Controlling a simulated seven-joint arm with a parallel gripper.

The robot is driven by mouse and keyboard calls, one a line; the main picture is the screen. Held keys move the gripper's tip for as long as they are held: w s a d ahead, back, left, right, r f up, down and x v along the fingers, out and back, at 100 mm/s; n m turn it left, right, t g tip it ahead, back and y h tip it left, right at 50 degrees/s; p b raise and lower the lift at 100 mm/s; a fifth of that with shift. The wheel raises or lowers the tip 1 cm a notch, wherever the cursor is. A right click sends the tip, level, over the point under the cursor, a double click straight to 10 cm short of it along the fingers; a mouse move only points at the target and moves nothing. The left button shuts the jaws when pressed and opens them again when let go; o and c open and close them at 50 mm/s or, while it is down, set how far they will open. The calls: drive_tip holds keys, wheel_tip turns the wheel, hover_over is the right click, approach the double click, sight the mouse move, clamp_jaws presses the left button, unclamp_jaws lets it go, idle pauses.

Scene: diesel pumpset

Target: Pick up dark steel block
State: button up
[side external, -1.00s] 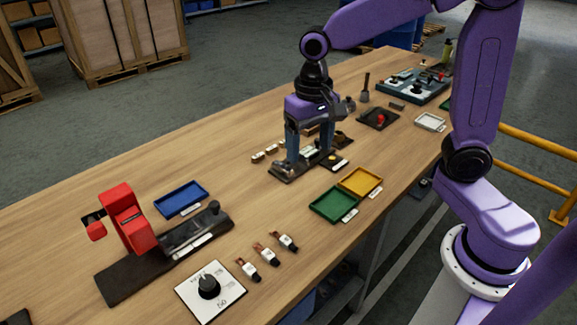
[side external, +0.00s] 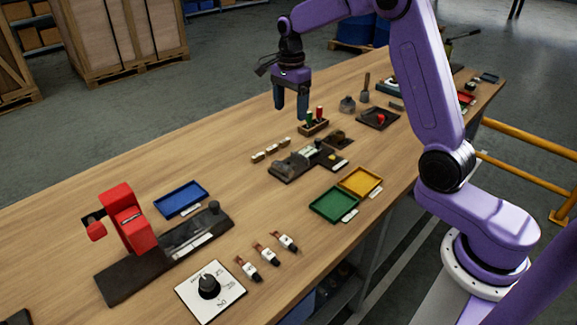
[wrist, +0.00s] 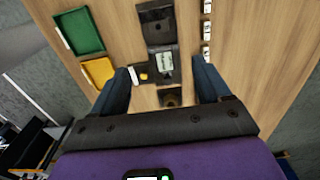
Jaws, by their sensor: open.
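A dark fixture (side external: 290,168) lies on the table below and nearer the camera than my gripper. Dark, block-like parts sit on it, one beside a pale label; it also shows in the wrist view (wrist: 157,22). I cannot tell for sure which part is the dark steel block. A small dark piece with a brownish round top (side external: 338,138) lies just behind the fixture, also seen in the wrist view (wrist: 170,98). My gripper (side external: 291,112) is open and empty, pointing down above the table. Its fingers (wrist: 161,74) appear either side of the fixture in the wrist view.
A holder with red and green pieces (side external: 314,124) stands close right of my gripper. Several small pale blocks (side external: 271,150) lie left of the fixture. Green (side external: 333,204) and yellow (side external: 360,181) trays are in front. A red clamp device (side external: 127,220) stands at left.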

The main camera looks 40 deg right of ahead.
wheel_tip(320, 180, down, 17)
drive_tip(key=shift+s+d+f, duration=0.1)
drive_tip(key=c, duration=1.3)
drive_tip(key=shift+c, duration=0.2)
drive_tip(key=shift+r, duration=0.65)
wheel_tip(320, 180, up, 2)
drive_tip(key=shift+r, duration=0.15)
drive_tip(key=s+r, duration=0.9)
drive_tip(key=s, duration=0.5)
drive_tip(key=shift+a+r, duration=0.25)
drive_tip(key=shift+a, duration=0.15)
